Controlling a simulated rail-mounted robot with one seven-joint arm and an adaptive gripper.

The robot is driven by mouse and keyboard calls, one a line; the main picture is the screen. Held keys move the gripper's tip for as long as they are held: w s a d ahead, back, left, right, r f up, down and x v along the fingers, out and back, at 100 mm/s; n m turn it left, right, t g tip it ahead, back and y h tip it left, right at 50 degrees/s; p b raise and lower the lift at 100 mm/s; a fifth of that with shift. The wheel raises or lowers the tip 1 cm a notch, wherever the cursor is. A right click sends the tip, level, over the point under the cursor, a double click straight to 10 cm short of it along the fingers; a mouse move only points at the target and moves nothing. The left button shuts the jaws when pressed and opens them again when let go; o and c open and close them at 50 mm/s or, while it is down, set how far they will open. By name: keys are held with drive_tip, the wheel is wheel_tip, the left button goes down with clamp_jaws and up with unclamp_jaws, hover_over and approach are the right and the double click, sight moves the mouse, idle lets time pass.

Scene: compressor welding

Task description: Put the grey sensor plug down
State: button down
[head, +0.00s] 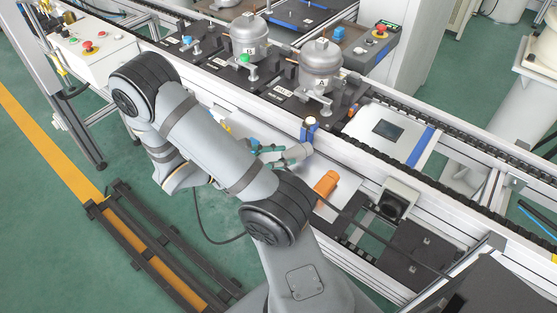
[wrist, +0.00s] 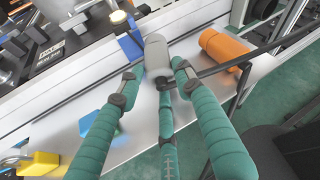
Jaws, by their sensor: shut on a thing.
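The grey sensor plug (wrist: 156,60) is a short grey cylinder held between the teal padded fingers of my gripper (wrist: 159,78) in the wrist view. In the head view my gripper (head: 277,155) is over the white shelf (head: 343,203) at the front of the line, with the grey plug (head: 299,153) at its tips. The wrist view shows the plug above or at the white shelf (wrist: 145,130); I cannot tell whether it touches. The plug's lower end is partly hidden by the fingers.
An orange cylinder (head: 326,184) lies on the shelf right of the plug. A blue-sided post (head: 310,128) stands behind the plug. Grey compressors (head: 320,62) stand farther back.

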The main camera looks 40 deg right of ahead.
drive_tip(key=shift+f+b, duration=0.4)
drive_tip(key=shift+f, duration=0.2)
drive_tip(key=c, duration=1.5)
unclamp_jaws()
drive_tip(key=shift+o, duration=0.2)
drive_tip(key=shift+r, duration=0.3)
drive_tip(key=p+v, duration=0.1)
drive_tip(key=v, duration=1.1)
drive_tip(key=shift+r+p, duration=0.3)
drive_tip(key=shift+p, duration=0.05)
